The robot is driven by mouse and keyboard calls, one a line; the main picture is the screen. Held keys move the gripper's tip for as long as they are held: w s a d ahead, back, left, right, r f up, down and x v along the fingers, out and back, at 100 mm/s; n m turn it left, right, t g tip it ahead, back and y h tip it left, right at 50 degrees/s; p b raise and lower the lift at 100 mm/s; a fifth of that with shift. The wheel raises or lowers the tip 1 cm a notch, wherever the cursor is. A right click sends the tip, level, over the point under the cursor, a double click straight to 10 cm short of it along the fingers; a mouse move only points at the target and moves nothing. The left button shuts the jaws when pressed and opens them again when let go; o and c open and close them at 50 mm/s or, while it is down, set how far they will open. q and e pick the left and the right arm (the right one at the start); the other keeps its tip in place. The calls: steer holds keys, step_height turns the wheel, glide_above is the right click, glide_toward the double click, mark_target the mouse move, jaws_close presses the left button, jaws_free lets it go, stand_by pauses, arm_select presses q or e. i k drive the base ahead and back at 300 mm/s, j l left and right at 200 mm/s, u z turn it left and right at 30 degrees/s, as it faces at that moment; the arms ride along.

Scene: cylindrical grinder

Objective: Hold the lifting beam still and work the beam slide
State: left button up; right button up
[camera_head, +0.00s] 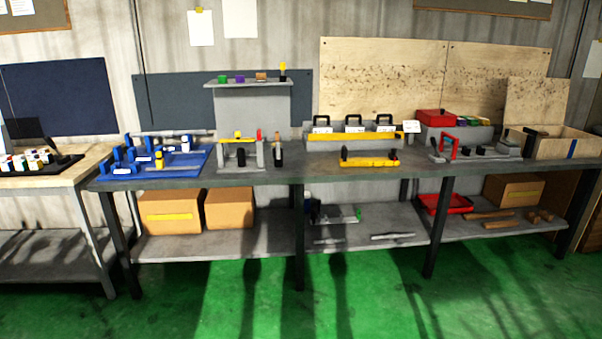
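A yellow bar (369,161), which looks like the lifting beam, lies level near the front edge of the long dark workbench. It has a dark upright piece near each end, and a small reddish spot shows at its right part. A separate slide on it is too small to make out. Neither of my grippers is in view, and nothing touches the bar.
The workbench (318,176) has bare top around the bar. Behind it is a grey rack with a yellow front strip (352,138) and several black handles. A grey stand (238,153) and a blue tray (180,168) are left. A wooden box (565,145) is right.

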mark_target(393, 156)
steer(key=i+z, duration=0.25)
steer(key=i, duration=0.15)
steer(key=i+j+z, duration=0.1)
steer(key=i+z, duration=0.15)
steer(key=i, duration=0.2)
steer(key=i+j+z, duration=0.2)
steer(key=i, duration=0.2)
steer(key=i+j+z, duration=0.25)
steer(key=i, duration=0.15)
steer(key=i+l+u, duration=0.5)
steer(key=i+l, duration=0.3)
steer(key=i, duration=0.35)
steer(key=i+l+u, duration=0.5)
steer(key=i+l, duration=0.55)
steer(key=l, duration=0.15)
